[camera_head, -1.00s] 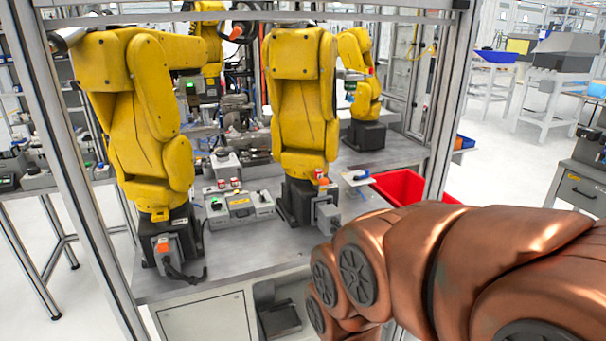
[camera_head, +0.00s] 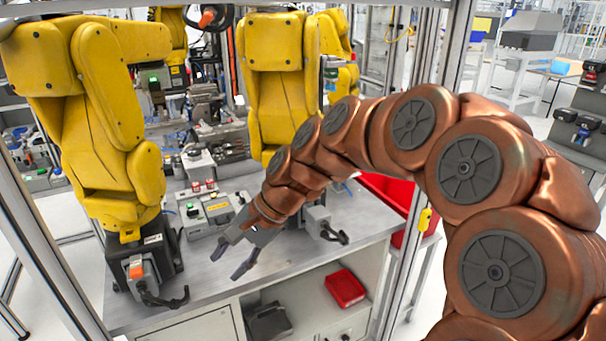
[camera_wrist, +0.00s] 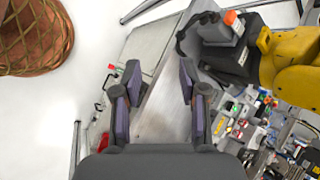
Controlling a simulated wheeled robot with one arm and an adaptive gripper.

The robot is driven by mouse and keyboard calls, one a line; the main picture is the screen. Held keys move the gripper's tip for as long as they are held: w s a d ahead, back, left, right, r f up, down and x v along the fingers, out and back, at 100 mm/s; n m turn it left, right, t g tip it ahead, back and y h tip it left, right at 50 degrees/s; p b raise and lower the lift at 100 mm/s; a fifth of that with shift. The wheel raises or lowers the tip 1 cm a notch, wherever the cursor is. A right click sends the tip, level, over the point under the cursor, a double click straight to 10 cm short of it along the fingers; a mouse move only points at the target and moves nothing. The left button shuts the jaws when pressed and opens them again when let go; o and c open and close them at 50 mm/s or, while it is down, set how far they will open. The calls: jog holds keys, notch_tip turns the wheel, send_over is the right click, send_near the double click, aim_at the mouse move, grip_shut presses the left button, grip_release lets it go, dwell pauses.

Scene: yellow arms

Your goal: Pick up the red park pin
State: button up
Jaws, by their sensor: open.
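Small red pieces (camera_head: 210,185) stand on a grey control box (camera_head: 216,214) on the table. They are too small for me to tell whether one is the red park pin. My gripper (camera_head: 229,262) is open and empty near the table's front edge, to the right of and nearer than the control box. In the wrist view my gripper (camera_wrist: 160,80) shows its two fingers spread, with only bare grey tabletop (camera_wrist: 158,112) between them. Small red and coloured parts (camera_wrist: 238,132) show to the right of the fingers, apart from them.
A yellow robot arm (camera_head: 105,130) stands at the left and another (camera_head: 270,85) behind my arm. A grey connector block with a cable (camera_head: 143,275) sits near the left front edge. A red bin (camera_head: 345,287) is on the shelf below. A metal frame post (camera_head: 425,150) stands right.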

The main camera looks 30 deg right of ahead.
jog(key=w+d+r+m+t+y, duration=0.1)
jog(key=w+d+r+m+t, duration=0.15)
jog(key=w+d+m, duration=0.35)
jog(key=w+d+r+m+t, duration=0.1)
jog(key=w+d+m+t, duration=0.25)
jog(key=w+d, duration=0.4)
jog(key=w+d+f+m+t+h+p, duration=0.15)
jog(key=d+m, duration=0.35)
jog(key=d, duration=0.6)
jog(key=w+d+f+m+t+h, duration=0.1)
jog(key=w+d+m+t+h, duration=0.1)
jog(key=d+m, duration=0.65)
jog(key=shift+w+a+f+n+y+p, duration=0.1)
jog(key=shift+w+f+n+p, duration=0.35)
jog(key=shift+w, duration=0.6)
jog(key=shift+w+a+f+n+y+p, duration=0.1)
jog(key=shift+w+f+n+p, duration=0.35)
jog(key=shift+w, duration=0.55)
jog(key=shift+w+a+f+n+y+p, duration=0.1)
jog(key=shift+w+f+n+p, duration=0.35)
jog(key=shift+w, duration=0.6)
jog(key=shift+f, duration=0.1)
jog(key=shift+c, duration=0.4)
jog(key=c, duration=0.6)
